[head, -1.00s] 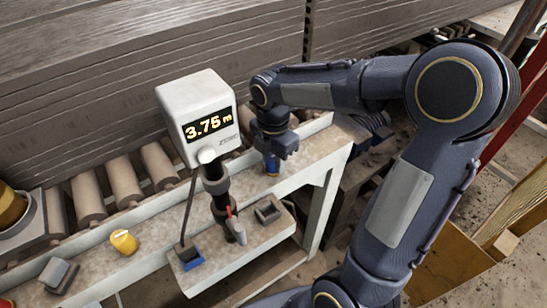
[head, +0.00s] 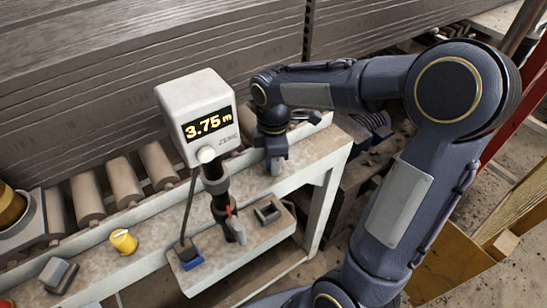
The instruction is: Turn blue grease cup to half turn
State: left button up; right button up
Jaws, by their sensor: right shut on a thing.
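My right gripper (head: 275,158) points down at the right end of the bench ledge, with its fingers shut around the blue grease cup. The fingers and wrist hide nearly all of the cup, and its turn angle cannot be read. A yellow cup (head: 124,242) stands on the ledge at the left, well apart from the gripper. My left gripper is not in view.
A white display box (head: 197,118) reading 3.75 m stands on a dark post left of my right gripper. A small shelf (head: 222,255) in front carries a blue-based block (head: 189,259) and a grey block (head: 267,212). Rollers (head: 123,187) lie behind the ledge.

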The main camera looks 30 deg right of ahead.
jog(key=m, duration=0.7)
jog(key=shift+r, duration=0.1)
jog(key=m, duration=0.7)
jog(key=shift+m, duration=0.3)
jog(key=m, duration=0.3)
jog(key=shift+a+m, duration=0.1)
jog(key=shift+m, duration=0.2)
jog(key=m, duration=0.3)
jog(key=shift+m, duration=0.3)
jog(key=m, duration=0.6)
jog(key=shift+w+m, duration=0.1)
jog(key=shift+m, duration=0.2)
jog(key=o, duration=0.7)
